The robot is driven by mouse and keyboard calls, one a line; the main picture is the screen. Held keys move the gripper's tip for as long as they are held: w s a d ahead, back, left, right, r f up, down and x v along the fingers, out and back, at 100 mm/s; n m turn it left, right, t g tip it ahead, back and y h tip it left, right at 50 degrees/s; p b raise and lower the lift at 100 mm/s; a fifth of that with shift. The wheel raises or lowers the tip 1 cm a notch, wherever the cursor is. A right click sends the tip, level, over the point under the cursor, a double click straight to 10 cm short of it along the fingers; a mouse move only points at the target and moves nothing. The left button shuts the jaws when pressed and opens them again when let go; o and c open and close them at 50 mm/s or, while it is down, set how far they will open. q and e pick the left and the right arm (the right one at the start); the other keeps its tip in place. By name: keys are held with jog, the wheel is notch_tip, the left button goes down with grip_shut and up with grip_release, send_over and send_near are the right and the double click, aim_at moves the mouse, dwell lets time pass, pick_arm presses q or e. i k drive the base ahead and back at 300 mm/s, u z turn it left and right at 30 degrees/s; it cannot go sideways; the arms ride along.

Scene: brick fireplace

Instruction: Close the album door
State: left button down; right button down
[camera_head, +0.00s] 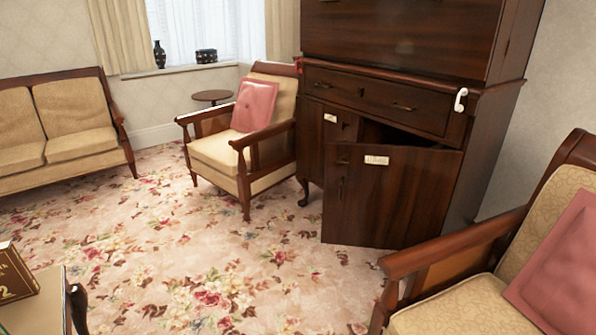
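A dark wooden cabinet (400,75) stands at the back right of the head view. Its lower right door (392,200) is swung open toward me and carries a small pale label (376,160). A dark gap of the inside (385,132) shows above this door. The lower left door (312,145) also carries a pale label (330,118); it is partly hidden, and I cannot tell whether it is fully shut. The label writing is too small to read. Neither of my grippers is clearly in view.
An armchair with a pink cushion (254,106) stands left of the cabinet. Another armchair (480,305) fills the lower right, near the open door. A sofa (58,125) is at the left. A book (14,274) lies at the lower left. The flowered carpet (200,260) between is clear.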

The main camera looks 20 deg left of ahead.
aim_at(389, 197)
jog(key=u, duration=0.7)
jog(key=i, duration=0.65)
jog(key=u, duration=0.7)
jog(key=i, duration=1.05)
jog(key=z, duration=1)
jog(key=i, duration=0.55)
jog(key=z, duration=0.6)
